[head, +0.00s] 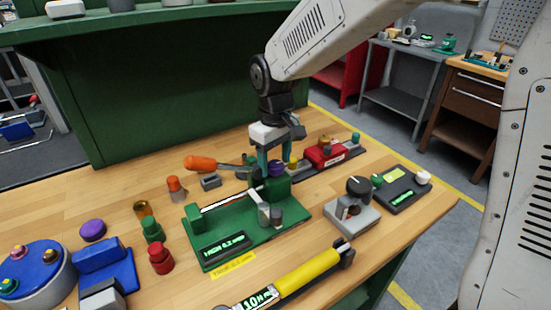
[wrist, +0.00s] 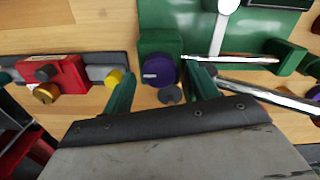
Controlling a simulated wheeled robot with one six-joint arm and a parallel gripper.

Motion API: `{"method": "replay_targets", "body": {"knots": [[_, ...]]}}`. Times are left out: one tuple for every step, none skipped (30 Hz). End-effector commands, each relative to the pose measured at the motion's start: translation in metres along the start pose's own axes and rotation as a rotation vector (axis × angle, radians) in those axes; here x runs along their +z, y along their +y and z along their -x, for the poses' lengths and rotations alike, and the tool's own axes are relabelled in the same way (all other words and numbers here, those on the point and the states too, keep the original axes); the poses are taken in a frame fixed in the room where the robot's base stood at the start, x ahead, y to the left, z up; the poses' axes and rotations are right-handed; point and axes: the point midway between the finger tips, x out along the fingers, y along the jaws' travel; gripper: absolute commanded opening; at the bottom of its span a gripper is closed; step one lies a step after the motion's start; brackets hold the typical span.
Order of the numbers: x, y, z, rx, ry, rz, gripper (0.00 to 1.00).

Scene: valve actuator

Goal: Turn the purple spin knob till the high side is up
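The purple knob (head: 277,168) sits on an upright green block at the back of the green fixture (head: 196,232). In the wrist view the purple knob (wrist: 159,69) shows its round face with a small pale mark. My gripper (head: 272,165) is above it, pointing down. In the wrist view my gripper (wrist: 163,72) is open, with one finger on each side of the knob and visible gaps. I cannot tell how deep the fingers reach. A small display (head: 224,248) on the fixture glows; its text seems to start with HIGH, but is too small to read surely.
A red device (head: 325,155) stands behind right, and a grey block with a black knob (head: 357,188) at right. A yellow cylinder (head: 305,272) lies in front. A loose purple cap (head: 92,230) is far left.

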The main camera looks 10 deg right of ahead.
Motion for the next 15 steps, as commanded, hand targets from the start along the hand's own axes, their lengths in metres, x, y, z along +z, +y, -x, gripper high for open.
{"method": "replay_targets", "body": {"knots": [[0.0,0.0,0.001,0.0,0.001,0.0,0.59],[0.0,0.0,0.002,0.0,0.001,0.0,0.59],[-0.001,0.0,0.005,0.0,0.002,0.0,0.59],[-0.001,0.0,0.008,0.001,0.003,0.0,0.59],[-0.001,0.0,0.012,0.001,0.003,0.0,0.59],[-0.001,0.0,0.018,0.001,0.003,0.0,0.59],[-0.001,0.0,0.024,0.001,0.004,0.0,0.59],[-0.001,0.0,0.029,0.001,0.005,0.0,0.59],[-0.001,0.0,0.037,0.001,0.005,0.0,0.59],[-0.001,0.0,0.042,0.001,0.004,0.0,0.59],[-0.001,0.0,0.047,0.001,0.003,0.0,0.59],[-0.001,0.0,0.054,0.001,0.004,0.0,0.59],[-0.001,0.0,0.058,0.001,0.003,0.0,0.59],[-0.001,0.0,0.062,0.001,0.003,0.0,0.59],[-0.001,0.0,0.067,0.001,0.003,0.0,0.59]]}}
